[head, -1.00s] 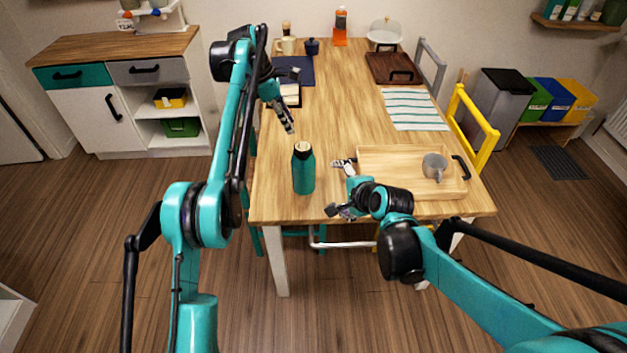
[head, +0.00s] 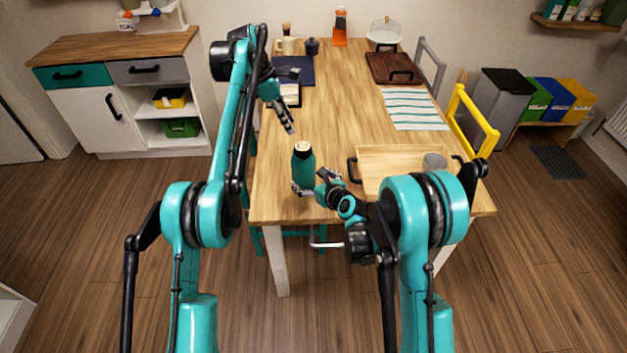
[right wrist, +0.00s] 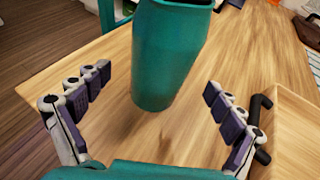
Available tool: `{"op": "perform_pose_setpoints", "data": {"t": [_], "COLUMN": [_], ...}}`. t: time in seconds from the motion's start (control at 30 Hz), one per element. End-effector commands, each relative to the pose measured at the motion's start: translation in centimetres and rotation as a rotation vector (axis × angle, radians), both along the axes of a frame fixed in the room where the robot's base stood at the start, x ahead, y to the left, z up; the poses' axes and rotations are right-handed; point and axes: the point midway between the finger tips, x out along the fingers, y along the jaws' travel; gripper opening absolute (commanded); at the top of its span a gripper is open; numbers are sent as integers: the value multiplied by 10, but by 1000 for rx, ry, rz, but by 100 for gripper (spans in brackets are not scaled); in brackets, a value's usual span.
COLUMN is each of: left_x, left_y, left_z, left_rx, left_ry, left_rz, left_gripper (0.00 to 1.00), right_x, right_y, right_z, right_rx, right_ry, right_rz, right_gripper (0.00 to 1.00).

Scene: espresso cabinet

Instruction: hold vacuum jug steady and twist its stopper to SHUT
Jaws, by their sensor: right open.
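The teal vacuum jug (head: 302,165) stands upright near the table's front left edge. Its pale stopper (head: 302,147) sits on top inside a dark collar; its marking is too small to read. My right gripper (head: 312,182) is open low at the jug's front right side. In the right wrist view the jug (right wrist: 167,55) stands between and just beyond the spread fingers, with visible gaps on both sides; its top is cut off there. My left gripper (head: 285,119) hangs above and behind the jug, pointing down, apart from it. Its finger gap cannot be made out.
A wooden tray (head: 400,158) with a grey mug (head: 434,161) lies right of the jug, its black handle close to my right gripper. A striped cloth (head: 414,108) and dark board (head: 394,68) lie farther back. The table middle is clear.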

Motion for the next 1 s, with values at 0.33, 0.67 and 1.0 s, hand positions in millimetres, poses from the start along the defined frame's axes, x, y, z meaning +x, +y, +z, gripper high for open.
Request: {"op": "perform_pose_setpoints", "data": {"t": [0.33,0.67,1.0], "left_x": [0,0,0], "left_y": [0,0,0], "left_z": [0,0,0], "left_rx": [0,0,0], "left_ry": [0,0,0], "left_rz": [0,0,0], "left_gripper": [34,34,34], "right_x": [42,49,49], "right_y": [22,25,25], "right_z": [-19,-23,-23], "right_rx": [-5,-4,-5], "right_ry": [-1,-1,-1], "right_rz": [2,1,2], "right_gripper": [94,94,23]}}
